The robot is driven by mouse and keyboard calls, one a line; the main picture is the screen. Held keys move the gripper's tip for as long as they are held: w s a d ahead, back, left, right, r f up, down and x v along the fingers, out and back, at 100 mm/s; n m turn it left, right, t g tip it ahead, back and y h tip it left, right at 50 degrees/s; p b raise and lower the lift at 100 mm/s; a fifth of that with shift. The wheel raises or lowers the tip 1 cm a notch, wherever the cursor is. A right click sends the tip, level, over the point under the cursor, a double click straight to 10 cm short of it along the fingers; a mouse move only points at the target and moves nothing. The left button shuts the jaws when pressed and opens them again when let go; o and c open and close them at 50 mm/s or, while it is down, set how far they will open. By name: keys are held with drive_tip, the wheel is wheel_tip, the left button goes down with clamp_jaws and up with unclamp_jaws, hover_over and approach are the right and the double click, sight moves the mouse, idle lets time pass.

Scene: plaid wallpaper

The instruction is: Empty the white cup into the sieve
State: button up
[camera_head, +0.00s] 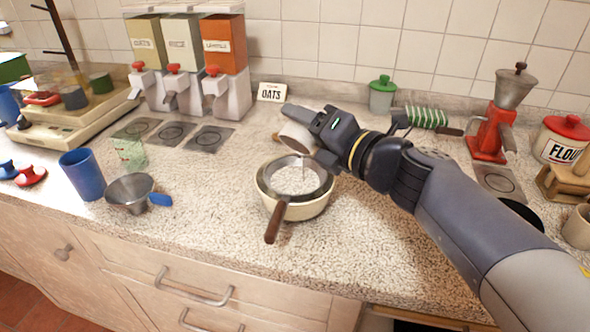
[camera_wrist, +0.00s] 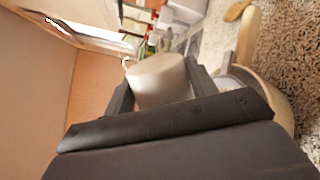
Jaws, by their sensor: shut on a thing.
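The white cup (camera_head: 297,137) is held by my gripper (camera_head: 300,128), tilted over the sieve at the middle of the counter. In the wrist view the cup (camera_wrist: 160,80) sits between the two dark fingers of my gripper (camera_wrist: 158,88). The inside of the cup is hidden from both views.
Dispensers (camera_head: 228,95) and an OATS card (camera_head: 272,92) are behind. A red grinder (camera_head: 489,135) and a flour jar (camera_head: 561,142) stand at the right. The counter front right of the bowl is clear.

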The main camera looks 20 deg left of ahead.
drive_tip(key=shift+w+r+p, duration=0.15)
drive_tip(key=shift+r+p, duration=0.15)
drive_tip(key=shift+p, duration=0.6)
drive_tip(key=shift+w+d+r+m+p, duration=0.1)
drive_tip(key=shift+w+m+p, duration=0.15)
drive_tip(key=shift+m+p, duration=0.75)
drive_tip(key=m+p, duration=0.1)
drive_tip(key=p, duration=0.1)
drive_tip(key=w+f+m+g+p, duration=0.1)
drive_tip(key=p, duration=0.2)
drive_tip(key=shift+d+h, duration=0.1)
drive_tip(key=shift+h, duration=0.2)
drive_tip(key=shift+w+f+m+p, duration=0.1)
drive_tip(key=shift+f+m+p, duration=0.2)
drive_tip(key=shift+m+p, duration=0.15)
drive_tip(key=shift+f, duration=0.25)
drive_tip(key=shift+m, duration=0.25)
drive_tip(key=shift+g, duration=0.3)
